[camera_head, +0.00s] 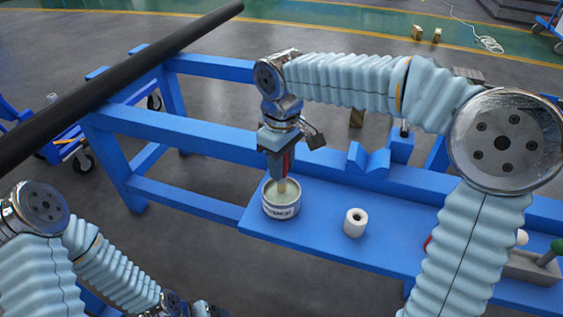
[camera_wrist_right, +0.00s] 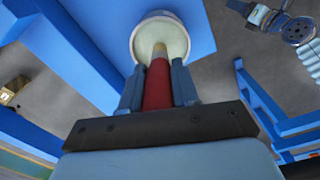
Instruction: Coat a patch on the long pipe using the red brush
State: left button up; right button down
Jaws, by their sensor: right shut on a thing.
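The long black pipe (camera_head: 120,80) lies slanting across the upper left of the head view on a blue frame. My right gripper (camera_head: 281,170) points down over the blue shelf and is shut on the red brush (camera_head: 286,160). The brush's red handle also shows between the fingers in the right wrist view (camera_wrist_right: 157,86). Its pale bristle end is down in the open white can (camera_head: 281,205), which holds pale coating. The can's round mouth also shows in the right wrist view (camera_wrist_right: 172,30). My left arm is low at the left; its fingers cannot be made out.
A white roll (camera_head: 355,222) stands on the blue shelf (camera_head: 325,236) right of the can. A blue V-shaped support (camera_head: 369,160) sits behind it. A grey tray (camera_head: 530,266) with a green-knobbed item is at the right.

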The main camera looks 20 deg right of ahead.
jog(key=shift+f, duration=0.35)
jog(key=shift+f, duration=0.1)
dwell(1.1)
notch_tip(320, 180, up, 3)
jog(key=p, duration=0.2)
jog(key=shift+p, duration=0.3)
notch_tip(320, 180, up, 2)
jog(key=shift+r+p, duration=0.1)
jog(key=shift+p, duration=0.3)
jog(key=shift+r, duration=1)
